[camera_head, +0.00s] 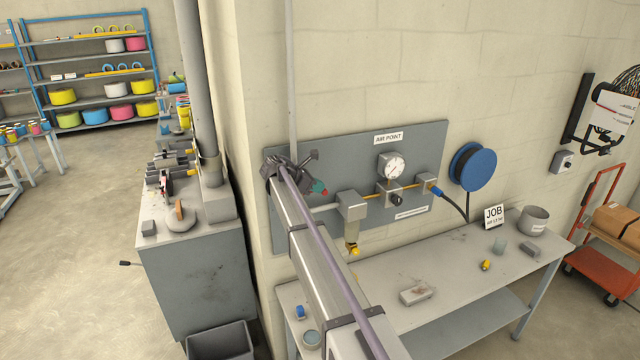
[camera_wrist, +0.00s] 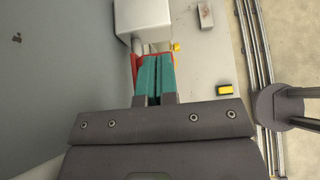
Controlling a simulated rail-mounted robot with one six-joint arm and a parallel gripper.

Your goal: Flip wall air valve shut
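The grey air panel (camera_head: 330,155) is on the block wall, with a gauge, a grey filter block (camera_head: 351,203) and a brass line. My gripper (camera_head: 316,187) is in front of its left part, left of the filter block. In the wrist view the two teal fingers of my gripper (camera_wrist: 154,60) lie side by side with only a thin dark line between them. A red part, apparently the valve handle (camera_wrist: 134,68), shows left of the fingers and just past their tips; whether they touch it I cannot tell. The valve body is hidden behind my gripper in the head view.
The filter block (camera_wrist: 143,18) is close beyond the fingertips, with a yellow knob (camera_head: 352,249) under it. A workbench (camera_head: 450,285) stands below the panel. A grey vertical pipe (camera_head: 291,80) runs above my gripper. A blue hose reel (camera_head: 473,167) is to the right.

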